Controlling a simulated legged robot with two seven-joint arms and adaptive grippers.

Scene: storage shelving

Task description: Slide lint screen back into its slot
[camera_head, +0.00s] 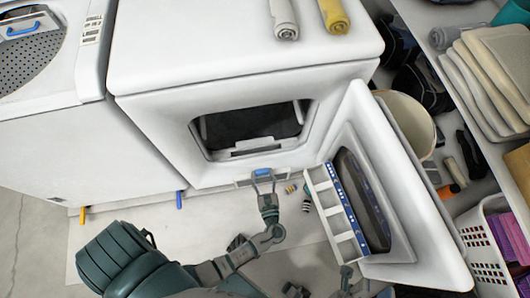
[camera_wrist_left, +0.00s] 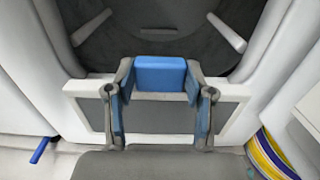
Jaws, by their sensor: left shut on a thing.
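The lint screen (camera_head: 243,182) has a white frame, grey mesh and a blue handle (camera_head: 262,172). My left gripper (camera_head: 264,181) is shut on the handle and holds the screen just in front of the dryer, below its door opening. The wrist view shows the fingers on both sides of the handle (camera_wrist_left: 160,74), with the mesh (camera_wrist_left: 160,118) between and behind them. The dryer (camera_head: 160,115) has a dark opening (camera_head: 253,124) with a pale slot area (camera_head: 257,147) at its lower lip. My right gripper (camera_head: 350,282) is partly visible at the bottom; its fingers are unclear.
The dryer door (camera_head: 410,215) stands open to the right, beside a white rack-like piece (camera_head: 335,213). Small items lie on the floor near the gripper. A shelf with folded towels (camera_head: 490,75) and a white basket (camera_head: 482,250) is at right. Rolled towels (camera_head: 284,20) lie on the dryer.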

